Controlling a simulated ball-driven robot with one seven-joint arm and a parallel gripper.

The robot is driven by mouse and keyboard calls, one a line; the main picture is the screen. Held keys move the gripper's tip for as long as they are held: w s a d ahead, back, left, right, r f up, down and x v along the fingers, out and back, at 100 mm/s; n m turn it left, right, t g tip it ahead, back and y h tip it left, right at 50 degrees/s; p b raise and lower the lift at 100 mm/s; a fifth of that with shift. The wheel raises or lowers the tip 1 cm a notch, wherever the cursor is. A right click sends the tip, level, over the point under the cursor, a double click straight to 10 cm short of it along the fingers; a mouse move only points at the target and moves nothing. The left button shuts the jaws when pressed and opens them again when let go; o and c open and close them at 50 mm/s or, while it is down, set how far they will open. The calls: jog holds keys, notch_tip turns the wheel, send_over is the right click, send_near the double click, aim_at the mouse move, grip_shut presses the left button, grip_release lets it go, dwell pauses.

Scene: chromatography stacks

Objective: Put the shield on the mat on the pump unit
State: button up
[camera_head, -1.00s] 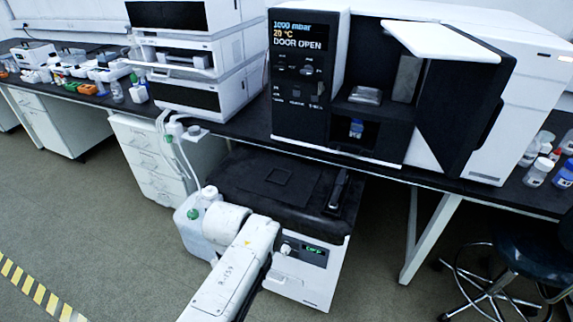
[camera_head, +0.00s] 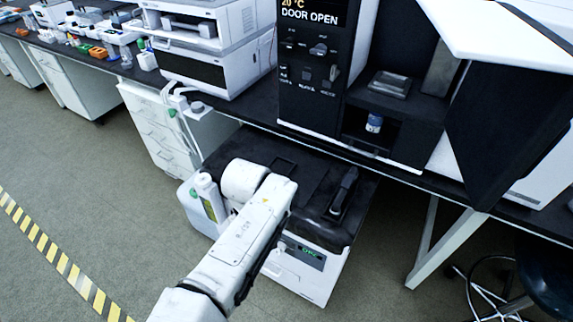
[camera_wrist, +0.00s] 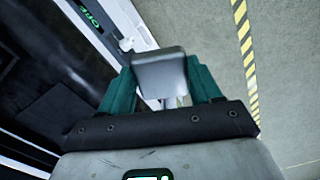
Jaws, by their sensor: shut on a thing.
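The pump unit (camera_head: 312,262) is a low white box with a black top, under the bench edge. A thin dark square on its top (camera_head: 283,168) looks like the mat; my arm partly covers it. In the wrist view, my gripper (camera_wrist: 161,76) has teal fingers shut on a grey, smooth, block-like thing, apparently the shield (camera_wrist: 160,66). It is held in front of the pump unit, whose white front and green display (camera_wrist: 90,17) show at upper left. My gripper and the held thing do not show in the head view.
A black handle-like thing (camera_head: 344,192) lies on the pump unit's top at right. The open-door oven (camera_head: 310,75) holds a silver tray (camera_head: 390,84). White bottles (camera_head: 208,195) stand left of the pump unit. A stool (camera_head: 548,282) is at right; floor at left is free.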

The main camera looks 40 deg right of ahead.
jog(key=shift+w+d+r+b, duration=0.2)
jog(key=shift+w+b, duration=0.1)
jog(key=shift+b, duration=0.2)
jog(key=shift+w+d+r+n+b, duration=0.25)
jog(key=shift+d+b, duration=0.2)
jog(key=shift+b, duration=0.1)
jog(key=shift+w+d+r+n+b, duration=0.25)
jog(key=shift+d+b, duration=0.2)
jog(key=shift+b, duration=0.05)
jog(key=s+d+r+n+b, duration=0.25)
jog(key=d+r+b, duration=0.25)
jog(key=d+b, duration=0.35)
jog(key=s+d+r+n+b, duration=0.1)
jog(key=s+d+r+b, duration=0.3)
jog(key=d+b, duration=0.45)
jog(key=b, duration=0.2)
send_over(308, 180)
jog(key=shift+m, duration=0.25)
jog(key=f, duration=0.8)
jog(key=shift+s+a+f, duration=0.1)
jog(key=shift+s+f, duration=0.15)
jog(key=shift+f, duration=0.05)
jog(key=shift+w+f, duration=0.1)
jog(key=shift+f, duration=0.1)
jog(key=shift+w+f+b, duration=0.1)
jog(key=shift+f+b, duration=0.5)
jog(key=shift+f, duration=1)
jog(key=shift+f, duration=0.1)
